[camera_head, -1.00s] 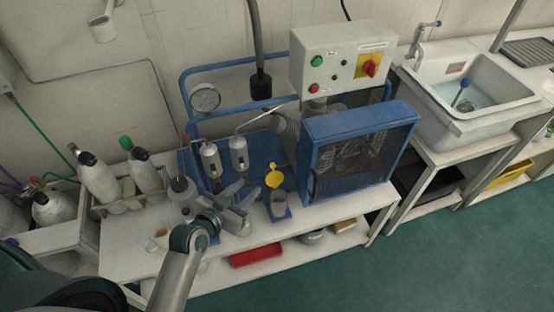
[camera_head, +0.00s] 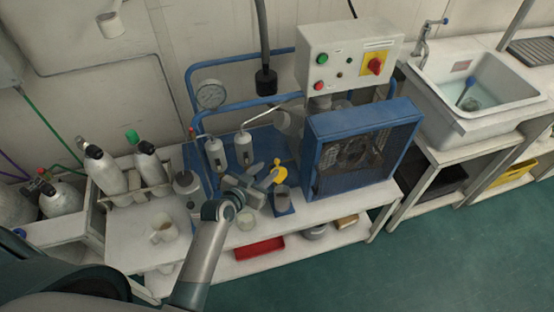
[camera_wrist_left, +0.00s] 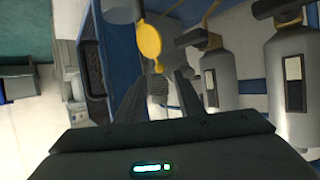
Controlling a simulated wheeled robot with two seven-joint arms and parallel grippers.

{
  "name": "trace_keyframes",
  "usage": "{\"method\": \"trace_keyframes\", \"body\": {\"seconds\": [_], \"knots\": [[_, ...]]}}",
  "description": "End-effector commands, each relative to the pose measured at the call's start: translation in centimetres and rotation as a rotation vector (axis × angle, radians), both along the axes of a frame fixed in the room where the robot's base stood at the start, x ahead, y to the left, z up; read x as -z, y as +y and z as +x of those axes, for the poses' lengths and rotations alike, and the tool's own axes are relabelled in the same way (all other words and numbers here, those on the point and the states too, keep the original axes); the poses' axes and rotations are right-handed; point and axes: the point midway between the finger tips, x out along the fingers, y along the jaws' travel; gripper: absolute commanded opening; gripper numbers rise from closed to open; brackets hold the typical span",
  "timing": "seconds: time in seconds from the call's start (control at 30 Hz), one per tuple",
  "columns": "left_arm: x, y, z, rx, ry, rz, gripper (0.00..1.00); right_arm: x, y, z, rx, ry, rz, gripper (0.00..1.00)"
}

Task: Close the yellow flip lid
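In the left wrist view the lid (camera_wrist_left: 149,41) is a yellow disc with a small tab, beyond my fingertips. My left gripper (camera_head: 268,176) is just left of the lid in the head view. In the left wrist view its two fingers (camera_wrist_left: 160,84) stand apart with nothing held between them. I cannot tell whether a finger touches the lid. My right gripper is not in view.
The blue-framed fan box (camera_head: 355,150) stands close on the right. Two grey filter cylinders (camera_head: 229,154) stand behind and left. A sink (camera_head: 480,90) is far right.

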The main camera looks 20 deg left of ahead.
Motion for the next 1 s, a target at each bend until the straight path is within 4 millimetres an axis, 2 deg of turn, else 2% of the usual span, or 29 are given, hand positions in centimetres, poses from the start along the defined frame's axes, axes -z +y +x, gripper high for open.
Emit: {"method": "trace_keyframes", "body": {"seconds": [0.3, 0.5, 0.7, 1.0], "knots": [[1.8, -1.0, 4.6, -0.001, 0.0, -0.002, 0.34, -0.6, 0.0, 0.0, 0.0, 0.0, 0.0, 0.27], [2.8, -1.4, 6.6, 0.0, 0.0, -0.001, 0.34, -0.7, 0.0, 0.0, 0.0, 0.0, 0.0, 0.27], [3.2, -1.6, 7.5, 0.0, 0.001, -0.002, 0.34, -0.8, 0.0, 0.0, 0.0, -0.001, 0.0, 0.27], [3.2, -1.6, 7.6, 0.0, 0.0, -0.001, 0.34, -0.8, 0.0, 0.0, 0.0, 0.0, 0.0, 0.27]]}}
